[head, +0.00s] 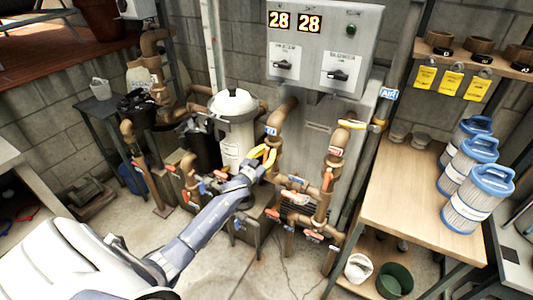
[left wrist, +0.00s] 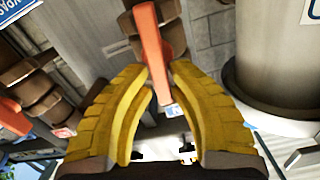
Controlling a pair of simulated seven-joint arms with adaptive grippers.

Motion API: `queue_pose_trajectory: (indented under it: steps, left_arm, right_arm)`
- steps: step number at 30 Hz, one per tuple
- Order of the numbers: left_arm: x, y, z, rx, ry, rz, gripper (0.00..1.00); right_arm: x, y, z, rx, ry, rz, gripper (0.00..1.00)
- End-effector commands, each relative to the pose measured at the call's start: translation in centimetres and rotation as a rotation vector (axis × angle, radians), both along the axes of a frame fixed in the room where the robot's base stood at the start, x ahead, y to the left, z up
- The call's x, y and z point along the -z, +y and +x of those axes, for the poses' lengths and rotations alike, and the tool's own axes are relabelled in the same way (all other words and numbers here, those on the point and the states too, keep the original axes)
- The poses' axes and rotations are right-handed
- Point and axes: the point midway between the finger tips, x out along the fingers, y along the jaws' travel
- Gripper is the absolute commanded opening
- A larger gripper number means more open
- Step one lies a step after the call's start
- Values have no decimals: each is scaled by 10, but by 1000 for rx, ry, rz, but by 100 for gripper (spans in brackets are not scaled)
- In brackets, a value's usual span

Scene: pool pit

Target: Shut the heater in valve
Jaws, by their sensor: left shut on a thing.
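My left gripper (head: 265,156) reaches in from the lower left to the upper part of the left heater pipe (head: 285,118), beside a blue label. In the left wrist view, its two yellow fingers (left wrist: 162,92) are closed on an orange-red valve lever (left wrist: 154,52). The lever runs up from between the fingertips toward a brown pipe fitting. The heater (head: 325,50) is the grey cabinet with two lit "28" displays. My right gripper is not in view.
A second brown pipe (head: 336,155) with a red label stands to the right. Several other red and blue valve levers sit low around the pipes. A white filter tank (head: 233,125) stands close behind my left gripper. A wooden bench (head: 405,185) with blue-capped cartridges is at the right.

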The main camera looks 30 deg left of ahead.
Motion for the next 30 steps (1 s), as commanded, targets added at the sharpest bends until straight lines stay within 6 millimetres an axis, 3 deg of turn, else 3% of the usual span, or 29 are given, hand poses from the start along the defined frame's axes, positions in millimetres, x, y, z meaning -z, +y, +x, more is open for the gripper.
queue_pose_trajectory:
  steps: [12, 30]
  left_arm:
    - [6, -7, 0, -3, 28, 363, 0]
    - [11, -11, 1, -6, 48, 651, 0]
  right_arm:
    - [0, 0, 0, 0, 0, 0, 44]
    - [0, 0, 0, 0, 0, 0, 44]
